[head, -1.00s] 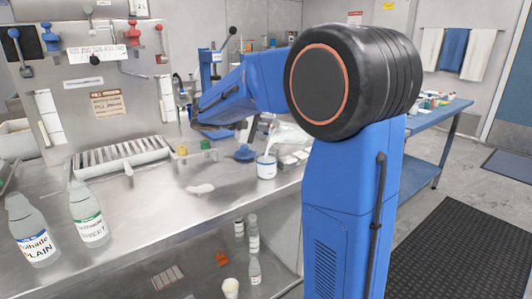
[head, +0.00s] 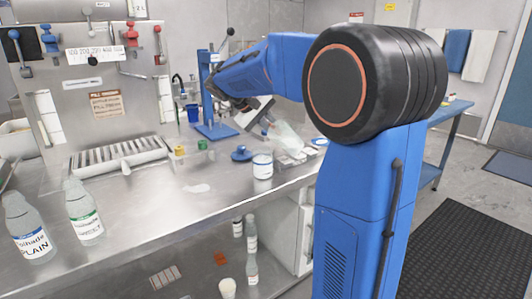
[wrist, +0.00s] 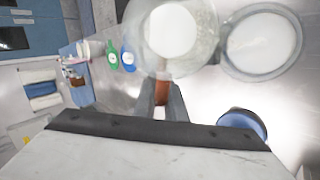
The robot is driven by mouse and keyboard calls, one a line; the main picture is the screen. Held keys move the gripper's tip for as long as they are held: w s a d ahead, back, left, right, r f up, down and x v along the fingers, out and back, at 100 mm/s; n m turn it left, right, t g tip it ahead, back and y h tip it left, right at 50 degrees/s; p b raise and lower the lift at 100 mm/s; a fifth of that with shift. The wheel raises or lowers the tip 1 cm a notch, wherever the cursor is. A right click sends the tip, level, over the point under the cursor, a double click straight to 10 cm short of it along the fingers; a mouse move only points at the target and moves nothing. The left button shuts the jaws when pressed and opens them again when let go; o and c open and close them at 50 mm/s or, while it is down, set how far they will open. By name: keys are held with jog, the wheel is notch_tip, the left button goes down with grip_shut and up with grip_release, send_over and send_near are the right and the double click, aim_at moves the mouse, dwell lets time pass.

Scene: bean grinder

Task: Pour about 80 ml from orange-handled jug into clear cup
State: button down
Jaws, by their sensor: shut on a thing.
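My gripper (wrist: 162,105) is shut on the orange handle (wrist: 162,68) of a clear jug (wrist: 172,30) with white contents. In the head view the jug (head: 287,136) looks tilted, held behind and to the right of the clear cup. The clear cup (head: 262,166) stands near the counter's front edge with white contents in it. In the wrist view the cup (wrist: 262,45) is right beside the jug, and their rims look close. Whether they touch, and whether any liquid is flowing, I cannot tell. My gripper (head: 267,121) is partly hidden by its wrist in the head view.
A blue round object (head: 241,154) lies left of the cup. Green (head: 202,144) and yellow (head: 179,150) small pieces sit farther left. Labelled bottles (head: 84,215) stand at the left front. A blue stand (head: 215,130) is behind. The counter's middle is mostly clear.

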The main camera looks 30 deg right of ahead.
jog(key=shift+r+y, duration=0.2)
jog(key=shift+y, duration=0.1)
dwell(0.9)
